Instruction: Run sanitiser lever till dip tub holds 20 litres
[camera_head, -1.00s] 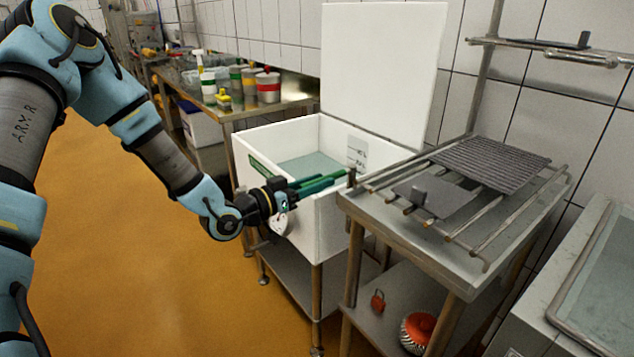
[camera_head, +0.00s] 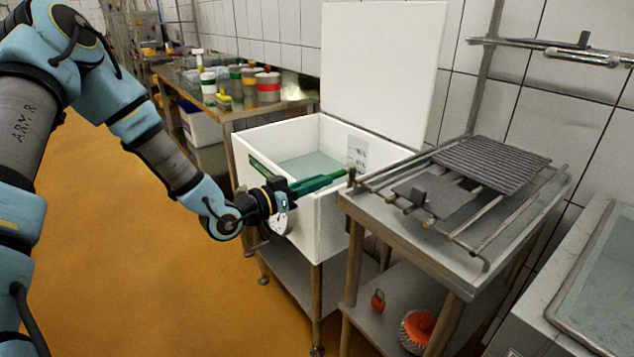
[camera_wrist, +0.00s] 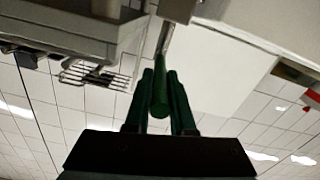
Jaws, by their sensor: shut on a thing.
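The white dip tub (camera_head: 295,220) stands open on a steel stand, its lid (camera_head: 385,70) upright behind it. Pale greenish liquid (camera_head: 310,165) lies inside. A label with dark marks (camera_head: 357,150) is on the inner wall; its figures are too small to read. My gripper (camera_head: 322,183) reaches across the tub's near rim with its green fingers. In the wrist view, my gripper (camera_wrist: 160,76) is shut on a green bar (camera_wrist: 160,98), seemingly the sanitiser lever, between the two fingers. In the head view the fingers mostly hide the bar. A round white dial (camera_head: 284,222) sits beside the wrist, partly hidden.
To the right, a steel table (camera_head: 385,228) carries a rod rack with a ridged grey mat (camera_head: 490,163) and a grey plate (camera_head: 437,197). An orange brush (camera_head: 418,328) lies below. Pots (camera_head: 268,87) stand on the back bench (camera_head: 290,108). The ochre floor at left is clear.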

